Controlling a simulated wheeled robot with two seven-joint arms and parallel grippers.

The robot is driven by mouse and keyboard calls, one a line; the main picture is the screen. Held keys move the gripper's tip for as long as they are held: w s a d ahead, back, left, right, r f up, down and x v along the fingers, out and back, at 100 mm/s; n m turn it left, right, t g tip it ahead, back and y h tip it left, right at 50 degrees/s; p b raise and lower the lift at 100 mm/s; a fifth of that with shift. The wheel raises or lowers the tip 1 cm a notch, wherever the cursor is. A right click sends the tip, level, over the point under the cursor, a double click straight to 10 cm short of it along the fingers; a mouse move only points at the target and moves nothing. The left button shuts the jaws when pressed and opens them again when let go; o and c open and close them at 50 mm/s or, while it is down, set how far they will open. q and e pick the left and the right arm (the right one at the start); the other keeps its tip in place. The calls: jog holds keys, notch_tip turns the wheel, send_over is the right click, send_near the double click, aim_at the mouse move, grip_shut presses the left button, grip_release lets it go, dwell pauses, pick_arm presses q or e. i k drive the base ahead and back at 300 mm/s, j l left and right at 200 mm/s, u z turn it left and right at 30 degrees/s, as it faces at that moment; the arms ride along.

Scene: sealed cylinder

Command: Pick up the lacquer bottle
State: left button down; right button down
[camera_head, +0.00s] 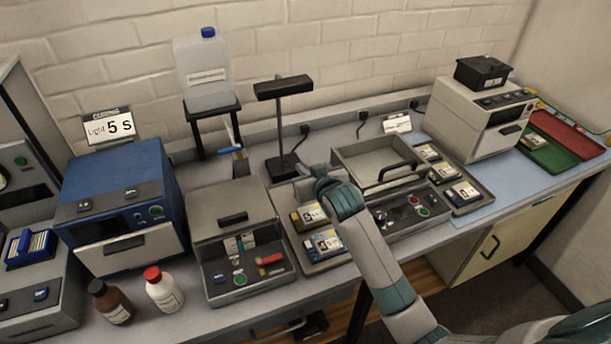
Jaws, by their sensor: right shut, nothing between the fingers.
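Two small bottles stand upright side by side at the bench's front left: a brown bottle (112,303) with a black cap and a white bottle (164,291) with a red cap. Their labels are too small to read, so I cannot tell which holds lacquer. A large clear jug (206,75) with a blue cap stands on a black stand at the back. My right gripper (316,174) is shut and empty near the black lamp's base, well right of both small bottles and partly hidden by its own wrist. My left gripper is not in view.
A blue curing box (122,207) stands behind the small bottles, and a grey device (237,245) stands right of them. A tray of small labelled packs (324,242) lies below my right arm. The black lamp (283,88) rises near my right gripper.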

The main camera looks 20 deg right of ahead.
aim_at(108, 299)
jog(key=k, duration=1)
